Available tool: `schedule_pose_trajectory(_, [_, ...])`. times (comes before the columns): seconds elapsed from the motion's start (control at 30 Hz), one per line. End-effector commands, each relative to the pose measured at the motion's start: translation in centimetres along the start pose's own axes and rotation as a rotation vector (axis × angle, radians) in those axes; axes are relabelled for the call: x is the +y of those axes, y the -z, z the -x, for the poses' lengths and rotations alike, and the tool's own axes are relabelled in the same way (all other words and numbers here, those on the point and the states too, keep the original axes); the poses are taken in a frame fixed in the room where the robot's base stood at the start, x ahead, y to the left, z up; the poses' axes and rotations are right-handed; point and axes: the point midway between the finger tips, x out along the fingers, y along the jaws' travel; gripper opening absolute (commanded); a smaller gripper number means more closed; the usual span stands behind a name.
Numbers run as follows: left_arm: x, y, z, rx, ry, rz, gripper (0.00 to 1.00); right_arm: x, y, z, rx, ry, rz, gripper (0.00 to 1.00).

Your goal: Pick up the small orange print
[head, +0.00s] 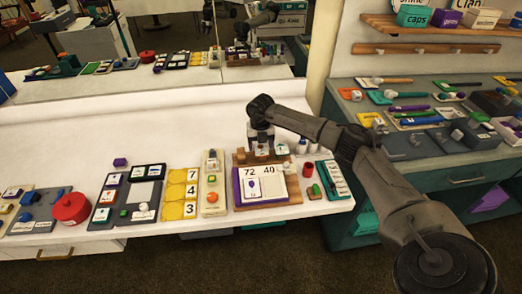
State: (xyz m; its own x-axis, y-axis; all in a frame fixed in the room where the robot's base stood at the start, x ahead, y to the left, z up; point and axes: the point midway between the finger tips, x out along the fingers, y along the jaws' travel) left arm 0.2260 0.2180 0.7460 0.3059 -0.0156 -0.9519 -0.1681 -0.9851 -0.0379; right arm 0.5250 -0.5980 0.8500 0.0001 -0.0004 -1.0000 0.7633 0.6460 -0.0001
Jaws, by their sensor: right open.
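A small orange piece (212,197) sits on a narrow beige board (210,209) on the white counter; it is too small to tell if it is a print. My right gripper (262,154) is open and points down over the back of a wooden board (294,211) that bears a purple-edged card marked 72 and 40 (269,184). It is to the right of and behind the orange piece, apart from it. What lies right under its fingertips is partly hidden. My left gripper does not show directly.
A yellow number strip (179,193), dark boards (104,213) and a red round pot (71,208) stand to the left. Small bottles (302,146) and a teal tray (333,180) are on the right. A mirror backs the counter; its rear strip is clear. A crowded green bench (345,150) stands right.

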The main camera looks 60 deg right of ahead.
Motion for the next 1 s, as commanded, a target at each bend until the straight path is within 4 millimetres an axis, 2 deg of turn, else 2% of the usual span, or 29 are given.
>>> schedule_pose_trajectory(0.73, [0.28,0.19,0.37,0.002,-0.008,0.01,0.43,0.0,0.01,-0.49,0.0,0.0,0.0,0.7])
schedule_pose_trajectory(1.0, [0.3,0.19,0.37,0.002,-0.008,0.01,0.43,0.0,0.0,-0.48,0.0,0.0,0.0,0.45])
